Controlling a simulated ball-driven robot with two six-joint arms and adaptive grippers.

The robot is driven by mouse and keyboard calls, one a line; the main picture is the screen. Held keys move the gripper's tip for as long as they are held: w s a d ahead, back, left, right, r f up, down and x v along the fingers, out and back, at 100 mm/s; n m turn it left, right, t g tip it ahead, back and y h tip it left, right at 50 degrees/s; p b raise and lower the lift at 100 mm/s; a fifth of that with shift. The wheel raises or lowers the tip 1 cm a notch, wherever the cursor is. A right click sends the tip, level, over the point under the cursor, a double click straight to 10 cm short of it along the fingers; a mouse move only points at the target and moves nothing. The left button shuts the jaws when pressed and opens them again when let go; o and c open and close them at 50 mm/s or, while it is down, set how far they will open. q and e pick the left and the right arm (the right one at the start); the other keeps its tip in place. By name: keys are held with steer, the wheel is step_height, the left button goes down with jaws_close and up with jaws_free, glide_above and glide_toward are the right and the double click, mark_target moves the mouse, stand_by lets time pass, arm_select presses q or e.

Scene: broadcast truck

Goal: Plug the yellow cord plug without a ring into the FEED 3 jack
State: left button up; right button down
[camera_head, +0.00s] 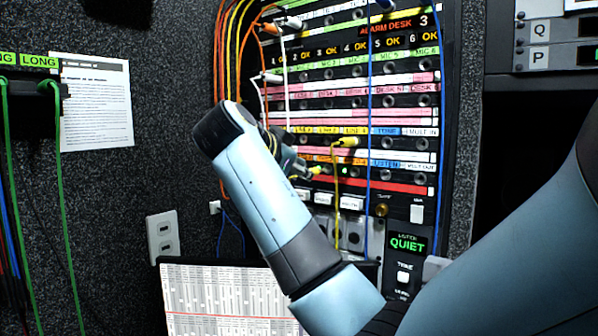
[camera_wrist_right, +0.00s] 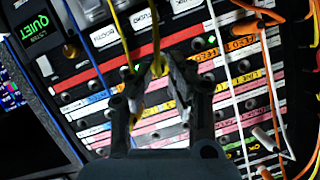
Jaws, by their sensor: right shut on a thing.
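My right gripper (camera_head: 300,165) reaches in front of the patch panel, its jaws shut on a yellow plug (camera_head: 315,172). In the right wrist view this plug (camera_wrist_right: 158,68) sits between the fingertips (camera_wrist_right: 155,72), with its yellow cord running up. A second yellow plug (camera_head: 345,142) sits at the yellow-labelled row, its cord hanging down. In the right wrist view it is partly hidden behind the left finger. Whether either plug has a ring is too small to tell. An orange-labelled FEED row (camera_wrist_right: 240,45) lies close to the fingertips; the FEED 3 jack cannot be singled out. My left gripper is out of view.
A blue cord (camera_head: 369,110) hangs down the panel's right part. White and orange plugs (camera_head: 270,77) with cords crowd its left side. A green light (camera_head: 345,170) glows below the orange row. A lit QUIET display (camera_head: 407,243) is at lower right.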

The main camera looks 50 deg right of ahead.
mark_target(312, 169)
steer(key=shift+w+d+b, duration=0.2)
steer(key=shift+d+b, duration=0.3)
steer(key=shift+d, duration=1.2)
steer(key=shift+d, duration=0.35)
steer(key=c, duration=1.2)
jaws_free()
steer(key=shift+o, duration=0.2)
steer(key=shift+a, duration=0.1)
steer(key=v, duration=1.1)
steer(key=shift+a+r, duration=0.2)
steer(key=shift+a, duration=0.1)
